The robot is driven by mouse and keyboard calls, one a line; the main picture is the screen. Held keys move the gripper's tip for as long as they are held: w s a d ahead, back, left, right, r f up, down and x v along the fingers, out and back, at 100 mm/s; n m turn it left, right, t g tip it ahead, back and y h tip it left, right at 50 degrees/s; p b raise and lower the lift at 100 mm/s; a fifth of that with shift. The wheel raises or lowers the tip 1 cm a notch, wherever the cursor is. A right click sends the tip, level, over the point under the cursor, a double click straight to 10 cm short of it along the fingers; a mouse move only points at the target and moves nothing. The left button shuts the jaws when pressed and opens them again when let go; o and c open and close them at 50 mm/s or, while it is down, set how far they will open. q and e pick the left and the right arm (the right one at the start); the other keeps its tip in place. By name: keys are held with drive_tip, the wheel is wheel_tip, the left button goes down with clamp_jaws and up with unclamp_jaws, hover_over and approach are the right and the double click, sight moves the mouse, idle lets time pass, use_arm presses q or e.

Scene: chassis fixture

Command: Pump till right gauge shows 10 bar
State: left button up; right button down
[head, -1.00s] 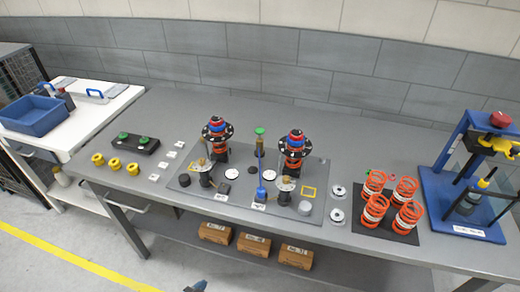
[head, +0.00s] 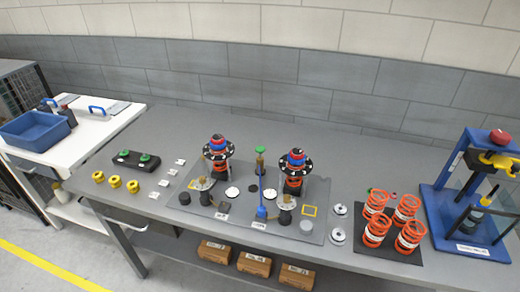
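A grey fixture plate (head: 235,224) lies on the workbench. It carries two strut assemblies, the left one (head: 217,150) and the right one (head: 296,163), each with a black disc and a blue and red top. Between them stands a brass part with a green top (head: 260,151). In front of it a thin upright blue rod rises from a blue base (head: 262,213) with a white label. Small round-topped units stand in front of the left strut (head: 204,185) and the right strut (head: 286,202). No gauge reading is legible. Neither gripper is in view.
Orange springs (head: 376,229) stand on a black mat at the right. A blue press (head: 447,210) stands at the right end. Yellow parts (head: 115,182) lie at the left. Brown boxes (head: 254,263) sit on the lower shelf. The bench behind the plate is clear.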

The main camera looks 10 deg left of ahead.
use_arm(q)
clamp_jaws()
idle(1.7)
